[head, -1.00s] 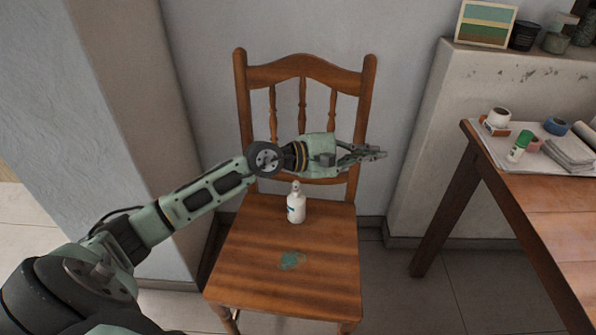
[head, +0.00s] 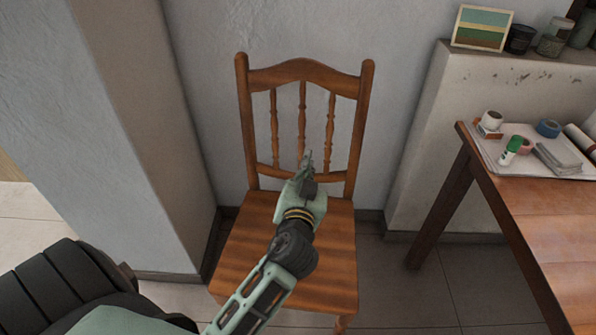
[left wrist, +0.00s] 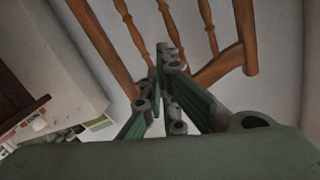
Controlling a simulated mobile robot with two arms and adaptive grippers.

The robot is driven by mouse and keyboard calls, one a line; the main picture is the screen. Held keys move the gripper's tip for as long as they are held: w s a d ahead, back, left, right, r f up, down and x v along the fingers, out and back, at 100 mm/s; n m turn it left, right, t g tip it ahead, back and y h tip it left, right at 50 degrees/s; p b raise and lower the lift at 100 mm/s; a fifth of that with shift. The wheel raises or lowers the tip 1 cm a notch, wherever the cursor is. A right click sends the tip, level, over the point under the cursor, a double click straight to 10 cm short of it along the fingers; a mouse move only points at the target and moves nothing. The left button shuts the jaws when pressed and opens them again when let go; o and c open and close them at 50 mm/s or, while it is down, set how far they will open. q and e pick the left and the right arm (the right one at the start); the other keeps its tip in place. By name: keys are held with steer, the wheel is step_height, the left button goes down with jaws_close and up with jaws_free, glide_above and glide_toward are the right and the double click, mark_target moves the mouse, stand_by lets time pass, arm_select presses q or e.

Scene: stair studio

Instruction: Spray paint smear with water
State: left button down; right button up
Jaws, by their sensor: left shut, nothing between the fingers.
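My left gripper (head: 307,160) is over the seat of the wooden chair (head: 251,240), its fingers pointing at the chair back. The fingers are shut and empty; they also show in the left wrist view (left wrist: 168,50), closed together in front of the chair's spindles (left wrist: 170,52). The white spray bottle and the green paint smear cannot be seen now; my left gripper and forearm cover the middle of the seat. My right gripper is in no view.
A wooden table (head: 540,225) stands at the right, with a tray (head: 484,156) of tape rolls and a green-capped tube (head: 511,150). A ledge behind it holds a striped picture (head: 482,28) and jars. A wall column (head: 125,120) stands left of the chair.

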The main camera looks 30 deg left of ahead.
arm_select(q)
steer(key=s+f+n+g, duration=0.1)
steer(key=n, duration=0.1)
steer(key=s+a+f+n+g, duration=0.1)
steer(key=s+f+n, duration=0.1)
steer(key=shift+f+y, duration=0.3)
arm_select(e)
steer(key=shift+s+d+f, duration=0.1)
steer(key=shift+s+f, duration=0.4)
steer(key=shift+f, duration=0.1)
arm_select(q)
steer(key=shift+w, duration=0.2)
steer(key=w+a+f+b, duration=0.1)
steer(key=w+a+f, duration=0.4)
steer(key=w, duration=0.3)
steer(key=shift+f, duration=0.75)
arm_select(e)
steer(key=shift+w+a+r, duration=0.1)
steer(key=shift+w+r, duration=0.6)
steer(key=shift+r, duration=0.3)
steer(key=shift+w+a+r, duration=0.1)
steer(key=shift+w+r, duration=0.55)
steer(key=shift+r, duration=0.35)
